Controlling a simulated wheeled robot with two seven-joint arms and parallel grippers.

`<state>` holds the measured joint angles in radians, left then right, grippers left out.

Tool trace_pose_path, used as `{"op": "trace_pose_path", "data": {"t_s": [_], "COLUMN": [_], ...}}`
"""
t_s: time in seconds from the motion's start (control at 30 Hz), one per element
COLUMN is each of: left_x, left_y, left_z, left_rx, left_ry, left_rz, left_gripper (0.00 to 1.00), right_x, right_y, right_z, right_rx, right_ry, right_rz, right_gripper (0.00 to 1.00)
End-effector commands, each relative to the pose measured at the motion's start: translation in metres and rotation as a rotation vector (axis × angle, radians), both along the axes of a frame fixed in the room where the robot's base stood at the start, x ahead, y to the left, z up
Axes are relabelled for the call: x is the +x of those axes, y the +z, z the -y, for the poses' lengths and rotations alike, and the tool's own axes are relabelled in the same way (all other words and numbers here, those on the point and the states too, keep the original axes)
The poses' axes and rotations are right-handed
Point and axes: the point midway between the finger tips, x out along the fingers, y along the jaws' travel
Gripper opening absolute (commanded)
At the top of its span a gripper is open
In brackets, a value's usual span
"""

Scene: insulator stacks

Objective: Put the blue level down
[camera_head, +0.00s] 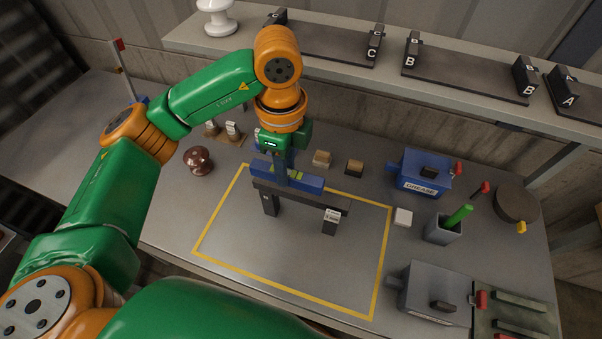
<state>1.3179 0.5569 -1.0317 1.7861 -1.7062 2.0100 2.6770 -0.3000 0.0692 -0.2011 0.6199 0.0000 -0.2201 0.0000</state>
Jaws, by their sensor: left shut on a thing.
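The blue level (309,182) is a long blue bar with a yellow-green vial near its middle. My left gripper (281,178) reaches down from above and is shut on the level near its middle. The level runs along a dark bar on two legs (320,203), which stands inside a yellow outline (222,263) on the grey table. I cannot tell whether the level touches that bar or hangs just above or behind it. A white label sits on the bar's right leg. The gripper hides part of the level. My right gripper is not in view.
A brown insulator (199,161) stands left of the outline. Small tan blocks (321,158) lie behind it. A blue grease box (420,173), a grey cup with a green item (444,229) and a grey box (435,292) stand right. The outline's front area is clear.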

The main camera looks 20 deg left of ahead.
Motion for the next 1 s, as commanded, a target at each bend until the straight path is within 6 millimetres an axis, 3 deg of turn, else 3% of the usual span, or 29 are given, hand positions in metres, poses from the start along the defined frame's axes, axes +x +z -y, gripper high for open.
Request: {"op": "trace_pose_path", "data": {"t_s": [0.1, 0.23, 0.4, 0.77, 0.8, 0.9, 1.0], "left_x": [0.016, 0.028, 0.03, 0.03, 0.03, 0.03, 0.03], "left_y": [-0.025, -0.037, -0.064, -0.075, -0.074, -0.074, -0.073], "left_z": [0.008, 0.012, 0.012, 0.012, 0.012, 0.012, 0.012], "left_rx": [-0.002, 0.0, 0.002, 0.0, 0.0, 0.0, 0.0], "left_ry": [-0.001, 0.001, 0.0, 0.0, 0.0, 0.0, 0.0], "left_rz": [-0.006, -0.003, -0.002, 0.003, 0.003, 0.003, 0.003], "left_gripper": [0.0, 0.0, 0.0, 0.0, 0.37, 0.59, 0.59], "right_x": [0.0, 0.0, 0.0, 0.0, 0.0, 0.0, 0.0], "right_y": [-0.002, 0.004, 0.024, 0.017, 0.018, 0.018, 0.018], "right_z": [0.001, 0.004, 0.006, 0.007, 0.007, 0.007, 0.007], "right_rx": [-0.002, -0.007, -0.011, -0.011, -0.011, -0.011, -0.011], "right_ry": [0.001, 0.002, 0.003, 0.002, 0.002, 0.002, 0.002], "right_rz": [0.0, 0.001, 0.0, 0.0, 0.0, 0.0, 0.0], "right_gripper": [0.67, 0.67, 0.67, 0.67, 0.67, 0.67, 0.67]}}
